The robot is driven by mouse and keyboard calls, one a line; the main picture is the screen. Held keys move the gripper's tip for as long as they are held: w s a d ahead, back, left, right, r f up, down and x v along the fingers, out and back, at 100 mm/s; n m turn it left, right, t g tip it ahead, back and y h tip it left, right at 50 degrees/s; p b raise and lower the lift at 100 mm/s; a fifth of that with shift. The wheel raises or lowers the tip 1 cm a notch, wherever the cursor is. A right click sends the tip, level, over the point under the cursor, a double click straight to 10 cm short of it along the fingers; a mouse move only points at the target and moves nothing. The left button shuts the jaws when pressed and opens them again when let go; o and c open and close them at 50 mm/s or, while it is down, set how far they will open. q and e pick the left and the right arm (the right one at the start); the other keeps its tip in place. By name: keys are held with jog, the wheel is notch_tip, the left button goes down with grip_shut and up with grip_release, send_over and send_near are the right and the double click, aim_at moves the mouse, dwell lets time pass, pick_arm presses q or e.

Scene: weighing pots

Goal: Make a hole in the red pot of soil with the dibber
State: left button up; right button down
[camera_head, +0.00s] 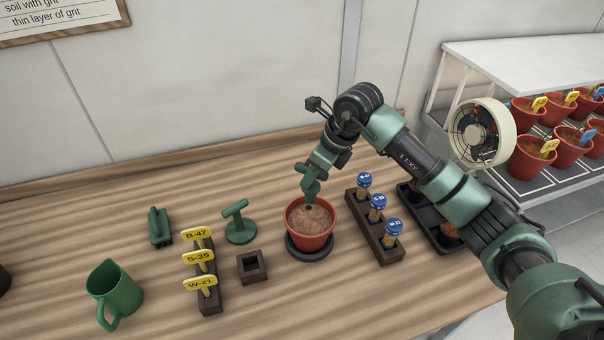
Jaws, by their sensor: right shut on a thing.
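The red pot of soil (310,241) stands on a dark round base (308,256) near the middle of the table. My right gripper (313,172) is above the pot, shut on the green dibber (311,188). The dibber points down over the back part of the soil. Its lower end meets a small dark spot in the brown soil; I cannot tell how deep it goes. My left gripper is not in view.
A green T-handled tool (240,226), an empty dark block (252,268) and a rack of yellow labels (208,299) stand left of the pot. A green jug (118,291) is further left. A rack of blue-capped vials (378,235) and a black tray (414,208) stand right.

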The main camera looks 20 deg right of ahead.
aim_at(310, 202)
jog(key=shift+f, duration=0.5)
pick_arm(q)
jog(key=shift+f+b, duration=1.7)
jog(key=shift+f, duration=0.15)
pick_arm(e)
jog(key=shift+f, duration=2.85)
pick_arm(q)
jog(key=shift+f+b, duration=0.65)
pick_arm(e)
jog(key=shift+f, duration=0.7)
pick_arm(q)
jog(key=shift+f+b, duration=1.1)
pick_arm(e)
jog(key=shift+f, duration=0.35)
